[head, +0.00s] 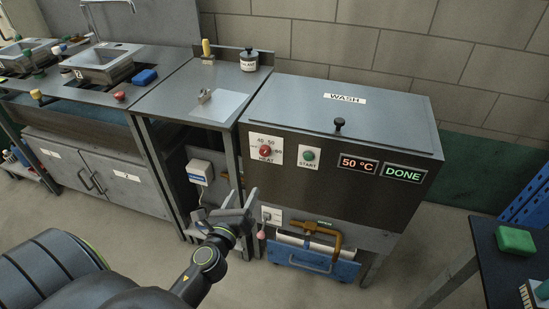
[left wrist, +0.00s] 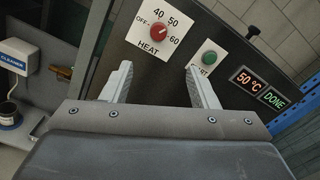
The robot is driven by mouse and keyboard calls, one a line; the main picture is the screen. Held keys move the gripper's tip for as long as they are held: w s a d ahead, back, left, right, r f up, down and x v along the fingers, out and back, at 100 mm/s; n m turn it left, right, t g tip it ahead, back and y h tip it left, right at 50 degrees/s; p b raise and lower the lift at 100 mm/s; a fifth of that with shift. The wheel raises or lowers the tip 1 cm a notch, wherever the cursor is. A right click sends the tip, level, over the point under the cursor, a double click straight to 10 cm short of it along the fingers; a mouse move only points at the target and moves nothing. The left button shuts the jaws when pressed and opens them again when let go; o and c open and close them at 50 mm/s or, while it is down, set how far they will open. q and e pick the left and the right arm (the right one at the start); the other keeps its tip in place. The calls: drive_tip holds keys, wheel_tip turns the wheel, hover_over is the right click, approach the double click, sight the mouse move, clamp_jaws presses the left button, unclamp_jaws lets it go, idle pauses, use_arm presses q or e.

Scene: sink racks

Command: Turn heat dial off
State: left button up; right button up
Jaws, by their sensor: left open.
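The red heat dial (head: 265,151) is on a white HEAT plate at the left of the washer's front. In the left wrist view the dial (left wrist: 157,33) is ringed by OFF, 40, 50 and 60, and its pale mark seems to point towards 50. The temperature display (head: 357,164) reads 50 °C. My left gripper (head: 243,196) is open and empty, below the dial in the head view and apart from it. In the left wrist view its fingers (left wrist: 158,67) spread just below the HEAT plate. My right gripper is not seen.
A green START button (head: 309,156) and a DONE display (head: 404,173) share the panel. Below the washer are a brass-coloured pipe (head: 323,232) and a blue drawer (head: 312,262). A cleaner box (head: 200,172) hangs left of my gripper. The space before the panel looks clear.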

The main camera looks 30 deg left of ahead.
use_arm(q)
approach(264, 153)
drive_tip(key=x, duration=0.8)
drive_tip(key=shift+w, duration=0.3)
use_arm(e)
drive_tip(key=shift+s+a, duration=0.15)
use_arm(q)
drive_tip(key=c, duration=1)
